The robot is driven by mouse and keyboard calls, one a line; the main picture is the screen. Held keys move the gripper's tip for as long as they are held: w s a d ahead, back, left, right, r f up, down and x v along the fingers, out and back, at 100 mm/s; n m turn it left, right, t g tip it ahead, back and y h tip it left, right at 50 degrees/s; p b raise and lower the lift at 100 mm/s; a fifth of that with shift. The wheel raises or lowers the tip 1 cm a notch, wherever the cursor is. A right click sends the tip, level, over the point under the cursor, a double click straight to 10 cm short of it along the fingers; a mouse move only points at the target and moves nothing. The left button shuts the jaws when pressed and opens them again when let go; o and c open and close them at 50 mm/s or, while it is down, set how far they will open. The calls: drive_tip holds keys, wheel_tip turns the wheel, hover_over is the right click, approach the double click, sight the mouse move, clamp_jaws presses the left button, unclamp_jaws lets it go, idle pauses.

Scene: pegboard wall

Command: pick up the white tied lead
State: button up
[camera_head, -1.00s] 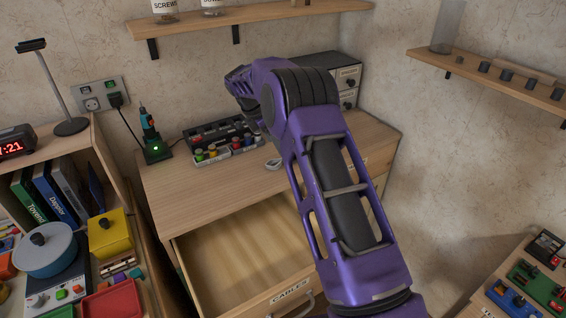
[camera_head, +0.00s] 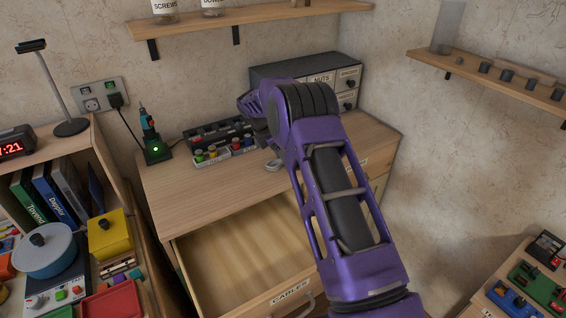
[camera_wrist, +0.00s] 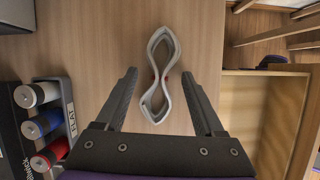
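In the head view a small part of the lead (camera_head: 273,165) shows beside my arm. My gripper (camera_wrist: 165,76) is open, with its two dark fingers on either side of the lead in the wrist view. The fingers are apart from it and hold nothing.
A small-parts drawer box (camera_head: 280,72) stands at the back. The open, seemingly empty cables drawer (camera_head: 245,250) juts out in front.

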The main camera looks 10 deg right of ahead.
clamp_jaws()
